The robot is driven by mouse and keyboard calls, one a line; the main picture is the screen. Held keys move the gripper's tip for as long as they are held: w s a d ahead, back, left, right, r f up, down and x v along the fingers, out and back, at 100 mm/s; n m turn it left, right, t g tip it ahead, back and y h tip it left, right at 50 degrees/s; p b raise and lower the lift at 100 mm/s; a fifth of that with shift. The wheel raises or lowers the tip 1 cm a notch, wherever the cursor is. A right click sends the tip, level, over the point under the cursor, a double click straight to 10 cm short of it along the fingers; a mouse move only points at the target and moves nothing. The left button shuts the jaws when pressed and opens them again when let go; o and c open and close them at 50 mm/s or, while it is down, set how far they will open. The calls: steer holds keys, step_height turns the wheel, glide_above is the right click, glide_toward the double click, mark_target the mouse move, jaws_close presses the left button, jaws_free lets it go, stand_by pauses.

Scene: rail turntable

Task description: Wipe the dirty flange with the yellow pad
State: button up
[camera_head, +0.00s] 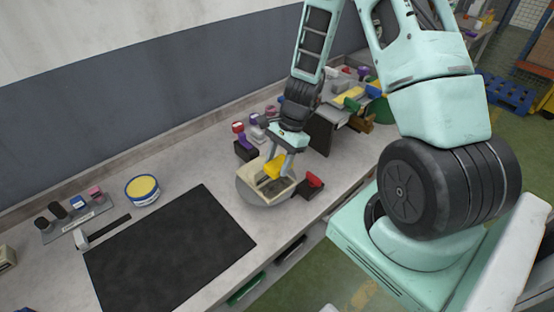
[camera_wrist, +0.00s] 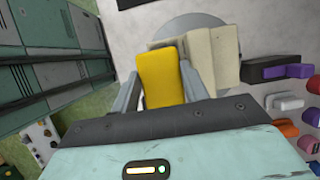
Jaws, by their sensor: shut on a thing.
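My gripper (camera_head: 279,165) is shut on the yellow pad (camera_head: 274,167). The pad also shows large between the two fingers in the wrist view (camera_wrist: 160,80). A cream block-like part with a raised rim (camera_head: 246,171) sits on a round grey turntable (camera_head: 248,196). The pad is at or just above this part's top; I cannot tell whether they touch. In the wrist view the cream part (camera_wrist: 225,55) lies behind and to the right of the pad. A dark patch (camera_head: 268,186) shows on its surface. Which face is the flange I cannot tell.
A red-topped black block (camera_head: 312,182) stands close right of the turntable. Dark holders with red and purple pieces (camera_head: 243,145) stand behind it. A black mat (camera_head: 170,250) and a round yellow tin (camera_head: 142,190) lie to the left. Bare bench lies between mat and turntable.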

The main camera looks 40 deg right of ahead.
mark_target(284, 183)
steer(key=shift+f+b, duration=2.7)
steer(key=shift+f, duration=0.75)
steer(key=shift+f+b, duration=0.45)
steer(key=shift+f, duration=0.1)
steer(key=shift+d+r, duration=0.1)
steer(key=shift+d+r+p, duration=0.1)
steer(key=shift+d+p, duration=0.2)
steer(key=shift+d, duration=0.6)
steer(key=shift+d, duration=0.15)
steer(key=shift+w+d, duration=0.1)
steer(key=shift+d, duration=0.75)
